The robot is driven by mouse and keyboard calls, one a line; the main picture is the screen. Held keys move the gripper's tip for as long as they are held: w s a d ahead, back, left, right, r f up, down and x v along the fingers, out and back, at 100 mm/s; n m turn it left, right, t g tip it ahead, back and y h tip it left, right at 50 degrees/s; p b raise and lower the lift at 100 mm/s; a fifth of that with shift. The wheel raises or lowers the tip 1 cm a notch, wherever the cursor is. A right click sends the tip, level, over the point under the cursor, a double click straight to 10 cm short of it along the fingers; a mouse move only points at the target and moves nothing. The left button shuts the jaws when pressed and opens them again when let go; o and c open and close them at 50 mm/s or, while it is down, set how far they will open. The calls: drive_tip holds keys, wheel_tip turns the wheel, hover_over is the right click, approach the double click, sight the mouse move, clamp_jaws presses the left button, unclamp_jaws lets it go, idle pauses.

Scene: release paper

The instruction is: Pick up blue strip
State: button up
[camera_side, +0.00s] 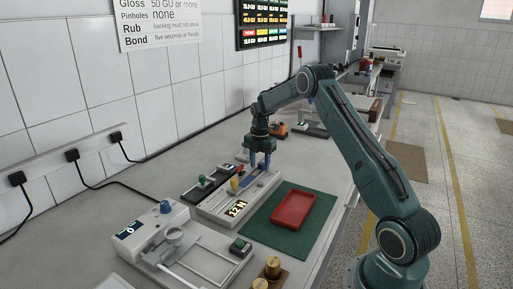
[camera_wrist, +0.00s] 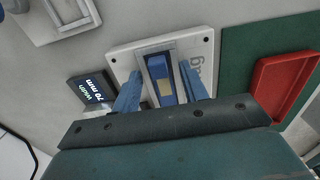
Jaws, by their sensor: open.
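The blue strip (camera_wrist: 157,67) lies in a grey channel on a white plate (camera_wrist: 124,60) in the wrist view. A beige patch shows on it toward my gripper. My gripper (camera_wrist: 160,74) is open, with one blue finger on each side of the strip. Whether the fingers touch the strip or hover above it I cannot tell.
A red tray (camera_side: 293,209) sits on a green mat (camera_side: 268,233), right of the plate. A small display block (camera_wrist: 92,88) stands left of the plate in the wrist view. A white device with a blue knob (camera_side: 165,207) is at the front left of the bench.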

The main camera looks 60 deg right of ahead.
idle(0.3)
clamp_jaws()
drive_tip(key=shift+r, duration=0.1)
wheel_tip(320, 180, up, 20)
idle(0.9)
idle(0.5)
